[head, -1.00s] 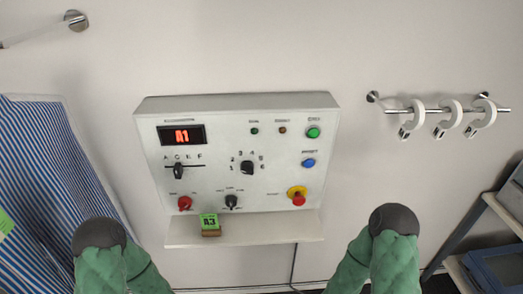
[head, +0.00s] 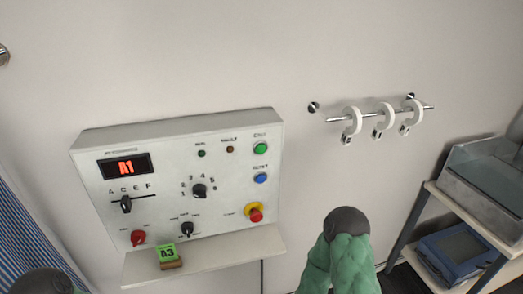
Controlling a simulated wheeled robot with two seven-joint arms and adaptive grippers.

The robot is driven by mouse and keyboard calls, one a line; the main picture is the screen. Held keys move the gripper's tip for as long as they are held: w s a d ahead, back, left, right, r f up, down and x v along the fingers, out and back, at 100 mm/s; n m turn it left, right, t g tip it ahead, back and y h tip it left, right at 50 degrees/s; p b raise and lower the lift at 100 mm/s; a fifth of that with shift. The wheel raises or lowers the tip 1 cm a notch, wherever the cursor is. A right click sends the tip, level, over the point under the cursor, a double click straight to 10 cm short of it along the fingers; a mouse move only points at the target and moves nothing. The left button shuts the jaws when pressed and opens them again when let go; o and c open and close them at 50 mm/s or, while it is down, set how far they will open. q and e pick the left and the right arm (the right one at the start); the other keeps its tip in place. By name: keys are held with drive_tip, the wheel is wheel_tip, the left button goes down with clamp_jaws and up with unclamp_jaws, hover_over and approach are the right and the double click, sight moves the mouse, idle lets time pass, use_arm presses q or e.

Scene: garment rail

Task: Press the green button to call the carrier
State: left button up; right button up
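The green button (head: 260,149) sits at the upper right of the control panel (head: 228,195), a pale sloped box on the wall. Nothing touches or covers it. The red display (head: 126,167) at the panel's upper left reads A1. Neither gripper shows.
Below the green button are a blue button (head: 261,178) and a red stop button on yellow (head: 255,213). Black selector knobs (head: 199,191) and a red knob (head: 138,238) share the panel. A green A3 tag (head: 167,253) stands on the ledge. White hooks (head: 383,121) hang right.

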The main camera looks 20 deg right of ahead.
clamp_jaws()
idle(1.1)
